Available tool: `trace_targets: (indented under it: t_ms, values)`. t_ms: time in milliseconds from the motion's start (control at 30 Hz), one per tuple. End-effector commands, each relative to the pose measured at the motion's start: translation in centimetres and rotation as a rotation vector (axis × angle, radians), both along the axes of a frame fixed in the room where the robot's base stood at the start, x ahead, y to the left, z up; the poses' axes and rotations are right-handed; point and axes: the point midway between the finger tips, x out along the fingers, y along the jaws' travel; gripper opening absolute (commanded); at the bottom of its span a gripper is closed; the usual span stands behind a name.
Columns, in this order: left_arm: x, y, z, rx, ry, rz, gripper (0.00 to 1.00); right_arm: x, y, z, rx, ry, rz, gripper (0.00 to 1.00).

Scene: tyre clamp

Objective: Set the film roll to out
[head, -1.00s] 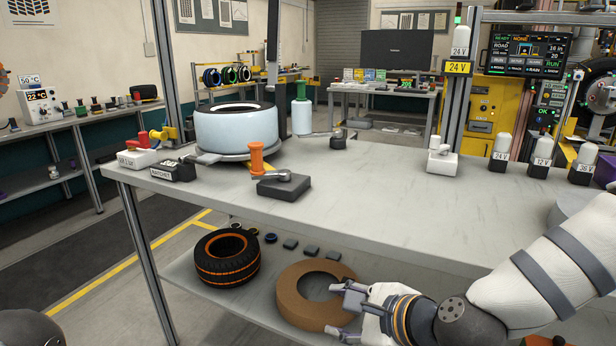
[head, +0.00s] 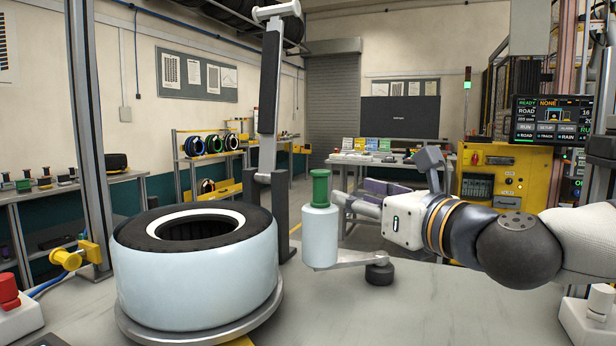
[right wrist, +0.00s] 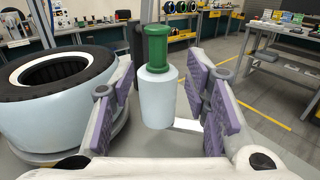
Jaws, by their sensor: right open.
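The film roll (head: 320,238) is a pale blue-white cylinder with a green handle (head: 320,188) on top. It stands upright on the end of a grey swing arm (head: 355,259), just right of the film-wrapped tyre (head: 195,270). My right gripper (head: 352,205) is open and empty, close to the right of the roll at about handle height. In the right wrist view the roll (right wrist: 156,98) shows upright ahead, between the two purple-padded fingers (right wrist: 158,105). I see no contact; how deep it sits between the fingers is unclear. My left gripper is out of view.
The tyre sits on a round turntable (head: 200,335) on the bench. A tall post (head: 270,90) rises behind it. A dark round knob (head: 379,273) is at the swing arm's right end. A red button box (head: 15,310) is at the left, and bare bench lies in front.

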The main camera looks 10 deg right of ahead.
Motion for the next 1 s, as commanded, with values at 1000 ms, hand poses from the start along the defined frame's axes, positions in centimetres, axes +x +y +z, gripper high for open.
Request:
trace_targets:
  t_ms: [1000]
  values:
    - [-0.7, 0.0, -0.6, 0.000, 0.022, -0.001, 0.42, 11.4, 3.9, -0.1, -0.001, 0.001, 0.001, 0.29]
